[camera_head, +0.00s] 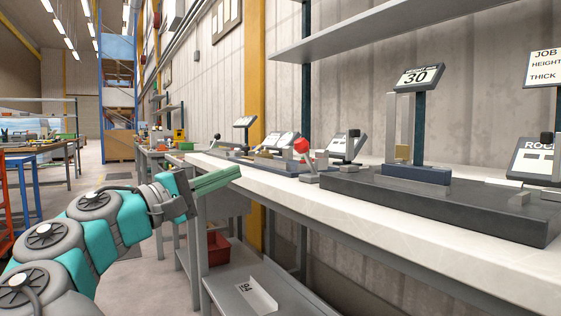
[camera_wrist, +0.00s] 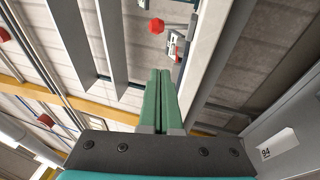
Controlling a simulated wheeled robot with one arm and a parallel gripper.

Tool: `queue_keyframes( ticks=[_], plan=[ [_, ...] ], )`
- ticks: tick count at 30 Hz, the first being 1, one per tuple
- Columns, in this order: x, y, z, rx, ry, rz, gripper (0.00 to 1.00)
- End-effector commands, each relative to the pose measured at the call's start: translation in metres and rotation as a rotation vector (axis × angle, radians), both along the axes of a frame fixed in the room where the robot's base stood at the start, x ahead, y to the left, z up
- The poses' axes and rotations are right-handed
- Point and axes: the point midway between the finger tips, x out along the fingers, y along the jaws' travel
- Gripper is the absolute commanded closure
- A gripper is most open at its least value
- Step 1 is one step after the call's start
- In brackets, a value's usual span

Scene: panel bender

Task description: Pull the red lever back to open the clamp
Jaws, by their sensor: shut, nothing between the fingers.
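The red lever shows as a red ball knob (camera_head: 302,145) on a short grey stem, standing at the front edge of the bench, left of the dark base plate. In the wrist view, a red knob (camera_wrist: 156,25) that looks like the same one lies beyond my fingertips. My gripper (camera_head: 238,173) has green fingers pressed together, with nothing between them. It is in front of the bench edge, left of and a little lower than the knob in the picture, and apart from it. The fingers also show closed in the wrist view (camera_wrist: 159,75). The clamp cannot be made out clearly.
The pale bench top (camera_head: 400,220) runs along the wall, with a dark base plate (camera_head: 430,203) and a display reading 30 (camera_head: 417,77) on it. A grey shelf (camera_head: 400,30) hangs above. A lower shelf (camera_head: 265,290) and a red bin (camera_head: 218,250) are below. The aisle at left is open.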

Motion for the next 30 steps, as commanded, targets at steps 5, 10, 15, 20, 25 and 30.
queue_keyframes(
  ticks=[5,10,15,20,25,30],
  plan=[
    [-0.008,0.011,-0.003,-0.049,-0.037,-0.005,1.00],
    [-0.008,0.012,-0.003,-0.050,-0.038,-0.004,1.00],
    [-0.008,0.011,-0.003,-0.050,-0.037,-0.004,1.00],
    [0.000,0.005,-0.001,-0.048,-0.036,-0.004,1.00],
    [0.019,-0.015,0.006,-0.047,-0.036,-0.007,1.00],
    [0.043,-0.037,0.015,-0.047,-0.034,-0.005,1.00]
  ],
)
